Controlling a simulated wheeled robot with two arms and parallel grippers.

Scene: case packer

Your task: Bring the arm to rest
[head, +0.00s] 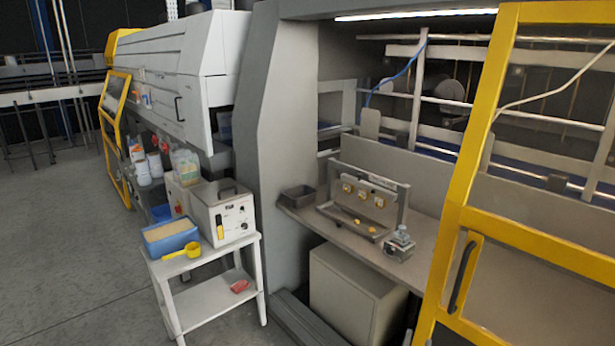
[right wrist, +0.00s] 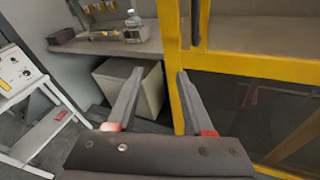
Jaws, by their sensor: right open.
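My right gripper (right wrist: 160,76) shows in the right wrist view with its two grey fingers apart and nothing between them. Red marks show near the finger bases. It hangs in front of the machine, with a yellow door frame (right wrist: 182,68) beyond the right finger and a pale box (right wrist: 150,92) beyond the left one. I cannot make out either gripper in the head view. My left gripper is in neither view.
The machine's shelf (head: 432,232) holds a tray (head: 336,221) and a small bottle (head: 402,236). A yellow-framed door (head: 470,180) stands at right. A white cart (head: 215,297) carries a blue tub (head: 170,240) and a white device (head: 222,212). Floor at left is clear.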

